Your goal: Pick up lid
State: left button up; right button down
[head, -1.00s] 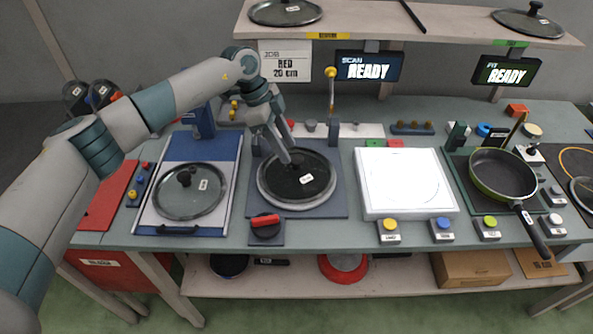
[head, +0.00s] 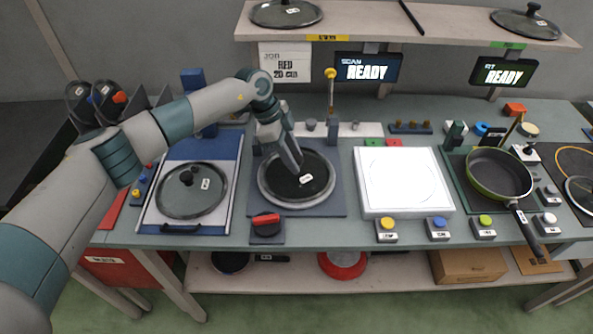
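A dark round lid (head: 312,186) with a white label lies flat in a pale ring on a dark square plate, left of centre in the head view. My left gripper (head: 296,168) reaches down from behind onto the middle of this lid. Its fingers cover the knob, so I cannot tell whether they are apart or closed on it. Another glass lid (head: 190,195) with a black knob and white label lies on the blue and white tray at left. My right gripper is not in view.
A red-handled knob (head: 266,224) sits in front of the dark plate. A white lit panel (head: 402,182) and a green pan (head: 499,175) stand to the right. The shelf (head: 400,25) above holds two lids (head: 286,12) (head: 526,23). Screens hang below it.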

aim_at(301, 159)
pick_arm(q)
grip_shut()
jog(key=shift+r, duration=0.1)
jog(key=shift+w, duration=0.1)
